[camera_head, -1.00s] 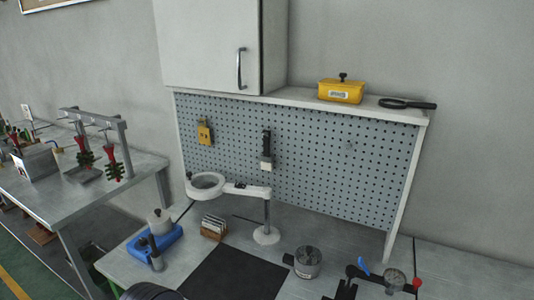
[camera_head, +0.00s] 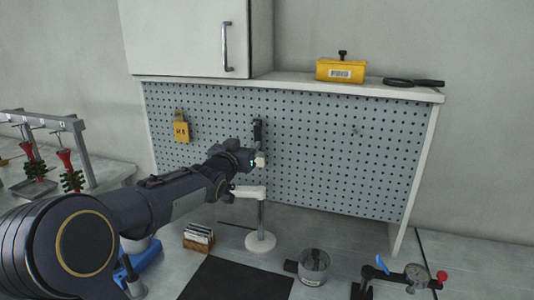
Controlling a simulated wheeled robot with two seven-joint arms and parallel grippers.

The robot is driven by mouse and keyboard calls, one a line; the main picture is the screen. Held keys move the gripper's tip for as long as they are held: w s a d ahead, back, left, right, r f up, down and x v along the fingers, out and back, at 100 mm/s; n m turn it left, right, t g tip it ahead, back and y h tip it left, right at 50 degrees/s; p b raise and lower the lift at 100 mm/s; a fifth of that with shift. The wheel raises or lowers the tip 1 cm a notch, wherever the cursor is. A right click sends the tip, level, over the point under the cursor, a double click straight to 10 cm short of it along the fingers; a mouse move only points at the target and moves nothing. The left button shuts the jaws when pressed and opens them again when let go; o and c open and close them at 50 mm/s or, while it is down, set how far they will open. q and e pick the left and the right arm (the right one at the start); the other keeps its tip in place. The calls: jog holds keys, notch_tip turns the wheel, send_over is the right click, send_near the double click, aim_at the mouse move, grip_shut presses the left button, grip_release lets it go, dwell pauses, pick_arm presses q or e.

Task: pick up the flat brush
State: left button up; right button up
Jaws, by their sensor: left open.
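The flat brush (camera_head: 257,131) hangs upright on the pegboard, dark handle up. Its pale lower end shows right beside my left gripper (camera_head: 254,161). My left arm reaches in from the left, and the gripper is at the brush's lower part, hiding some of it. The jaws are open; I cannot tell whether the brush lies between them or whether they touch it. My right gripper is out of view.
The pegboard (camera_head: 330,150) also carries a yellow item (camera_head: 181,127). Below stand a white magnifier stand (camera_head: 261,240), a card holder (camera_head: 198,238), a metal pot (camera_head: 314,264) and a black mat (camera_head: 238,280). A yellow box (camera_head: 341,70) sits on the shelf above.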

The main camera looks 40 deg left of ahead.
aim_at(257, 132)
pick_arm(q)
jog(key=x, duration=0.2)
jog(key=p+x, duration=0.1)
jog(key=x, duration=0.2)
jog(key=r+p+x, duration=0.1)
jog(key=x, duration=0.1)
jog(key=shift+w, duration=0.2)
jog(key=shift+w+f, duration=0.1)
jog(key=shift+w, duration=0.1)
jog(key=shift+c, duration=0.5)
grip_shut()
